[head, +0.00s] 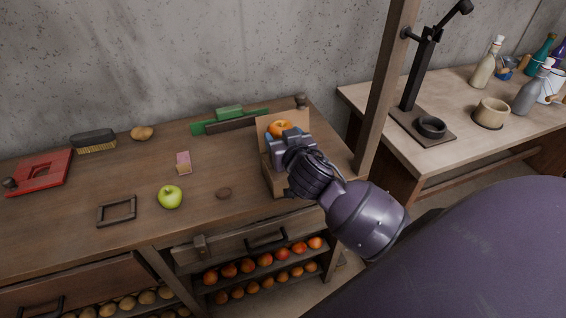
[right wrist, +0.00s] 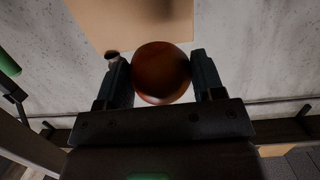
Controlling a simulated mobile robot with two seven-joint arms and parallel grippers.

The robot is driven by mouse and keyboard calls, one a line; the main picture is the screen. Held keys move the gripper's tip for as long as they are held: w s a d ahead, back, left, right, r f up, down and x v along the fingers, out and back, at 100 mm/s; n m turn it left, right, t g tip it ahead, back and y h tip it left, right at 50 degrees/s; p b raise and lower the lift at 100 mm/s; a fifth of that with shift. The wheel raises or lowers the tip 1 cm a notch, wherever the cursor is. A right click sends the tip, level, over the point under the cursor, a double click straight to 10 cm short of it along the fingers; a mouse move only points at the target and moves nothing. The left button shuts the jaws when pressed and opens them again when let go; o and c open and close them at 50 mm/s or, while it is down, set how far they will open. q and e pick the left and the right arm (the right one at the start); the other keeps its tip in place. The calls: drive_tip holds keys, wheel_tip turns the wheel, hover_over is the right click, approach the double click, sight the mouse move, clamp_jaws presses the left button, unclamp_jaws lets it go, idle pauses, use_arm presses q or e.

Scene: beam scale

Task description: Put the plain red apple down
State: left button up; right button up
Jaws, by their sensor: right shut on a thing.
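My right gripper (head: 287,140) is shut on a round orange-red fruit (head: 279,128), taken to be the apple. The fruit is held over a wooden box with a tan upright back panel (head: 301,119), at the right end of the workbench. In the right wrist view the apple (right wrist: 161,72) looks dark red, with a finger on each side. The gripper hides most of the box, and I cannot tell whether the fruit touches it. My left gripper is not in view.
A green apple (head: 170,197), a small dark frame (head: 117,211) and a pink-and-tan block (head: 184,162) lie on the workbench (head: 60,230). A green-and-dark tool (head: 229,119) lies behind. A wooden post (head: 384,90) stands right of the box. Shelves below hold several fruits (head: 265,259).

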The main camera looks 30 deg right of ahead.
wheel_tip(320, 180, down, 7)
drive_tip(key=shift+f+b, duration=0.2)
drive_tip(key=shift+b, duration=0.35)
drive_tip(key=shift+f, duration=0.4)
drive_tip(key=shift+f+b, duration=0.1)
drive_tip(key=shift+b, duration=0.25)
